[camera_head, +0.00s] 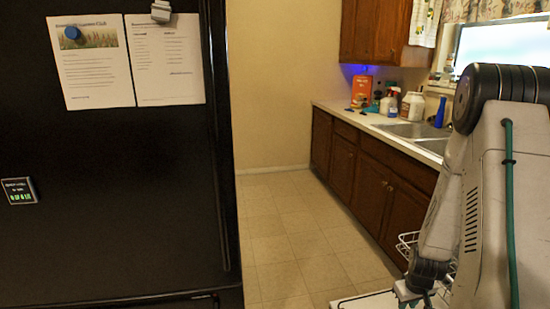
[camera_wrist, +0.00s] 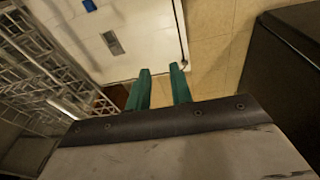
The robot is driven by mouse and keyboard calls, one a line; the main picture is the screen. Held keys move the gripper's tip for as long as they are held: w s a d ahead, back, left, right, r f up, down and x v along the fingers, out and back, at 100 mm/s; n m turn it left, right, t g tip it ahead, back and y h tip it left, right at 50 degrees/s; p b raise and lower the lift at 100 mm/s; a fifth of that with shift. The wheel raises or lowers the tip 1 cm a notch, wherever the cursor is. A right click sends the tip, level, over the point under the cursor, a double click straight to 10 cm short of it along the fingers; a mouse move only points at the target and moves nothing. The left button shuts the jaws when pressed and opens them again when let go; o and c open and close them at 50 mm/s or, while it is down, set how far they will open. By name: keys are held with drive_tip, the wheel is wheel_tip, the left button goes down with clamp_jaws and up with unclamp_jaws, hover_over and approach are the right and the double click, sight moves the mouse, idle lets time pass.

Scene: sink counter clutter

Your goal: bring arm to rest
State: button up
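My gripper (camera_wrist: 160,70) shows in the wrist view as two green fingers with a clear gap between them. It is open and nothing is between the fingers. The fingers point over a white panel (camera_wrist: 140,30), which looks like an open dishwasher door. In the head view, my arm is folded at the right side and its wrist hangs down at the bottom edge. The fingertips are cut off or too small to make out there.
Wire racks (camera_wrist: 40,75) lie left of the fingers; one rack (camera_head: 404,243) also shows beside my arm. A black fridge (camera_head: 110,200) fills the left. The tiled floor (camera_head: 290,230) is clear. Bottles (camera_head: 390,103) and a sink (camera_head: 415,130) are on the counter.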

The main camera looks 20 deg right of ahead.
drive_tip(key=s+a+r, duration=0.5)
drive_tip(key=a+r, duration=0.4)
drive_tip(key=r, duration=0.3)
drive_tip(key=s+a+r+n+y, duration=0.1)
drive_tip(key=s+a+r, duration=0.4)
drive_tip(key=a+r, duration=0.5)
drive_tip(key=s+a+r, duration=0.5)
drive_tip(key=a+r, duration=0.4)
drive_tip(key=r, duration=0.6)
drive_tip(key=shift+s+a+r+n, duration=0.3)
drive_tip(key=shift+a+n, duration=0.05)
drive_tip(key=shift+n, duration=0.05)
